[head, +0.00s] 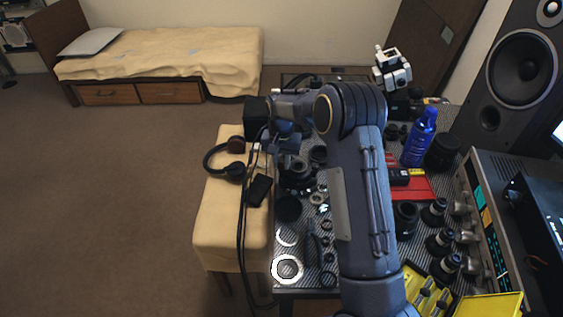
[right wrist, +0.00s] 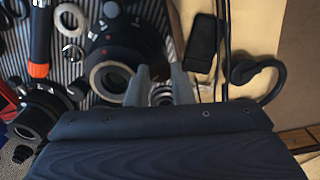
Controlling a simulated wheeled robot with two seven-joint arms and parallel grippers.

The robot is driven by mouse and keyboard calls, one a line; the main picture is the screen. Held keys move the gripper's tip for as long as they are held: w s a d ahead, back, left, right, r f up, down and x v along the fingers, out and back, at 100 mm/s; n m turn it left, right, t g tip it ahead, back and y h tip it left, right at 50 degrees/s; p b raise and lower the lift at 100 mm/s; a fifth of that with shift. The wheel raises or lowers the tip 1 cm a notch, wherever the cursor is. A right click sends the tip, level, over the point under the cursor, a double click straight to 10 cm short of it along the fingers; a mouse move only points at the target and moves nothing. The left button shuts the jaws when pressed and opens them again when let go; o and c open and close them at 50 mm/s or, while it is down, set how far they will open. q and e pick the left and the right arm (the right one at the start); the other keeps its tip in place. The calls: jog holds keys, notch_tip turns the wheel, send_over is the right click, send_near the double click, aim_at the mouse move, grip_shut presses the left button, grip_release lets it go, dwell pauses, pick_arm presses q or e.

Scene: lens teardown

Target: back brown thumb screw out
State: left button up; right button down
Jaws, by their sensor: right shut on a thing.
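A dark lens (right wrist: 117,62) with a pale metal ring around its glass shows in the right wrist view, just left of my right gripper. In the head view the lens (head: 297,178) stands on the striped mat, below my right gripper (head: 284,157). In the right wrist view the fingers of my right gripper (right wrist: 162,88) are shut on a small round part at the lens's side. This part sits where the brown thumb screw is held; its colour is hard to tell and the fingers hide much of it. My left gripper is not in view.
Loose rings (head: 287,268) and several lens parts lie on the striped mat. A phone-like black object (head: 259,190) and headphones (head: 226,160) lie on the cream bench at left. A blue bottle (head: 419,138) and a large speaker (head: 519,75) stand at right.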

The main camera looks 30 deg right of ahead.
aim_at(281, 165)
jog(key=n, duration=0.4)
jog(key=shift+n, duration=0.3)
jog(key=n, duration=0.4)
jog(key=shift+n, duration=0.3)
jog(key=c, duration=1.3)
grip_release()
jog(key=shift+o, duration=0.2)
notch_tip(281, 165, up, 8)
jog(key=p, duration=0.4)
jog(key=shift+p, duration=0.4)
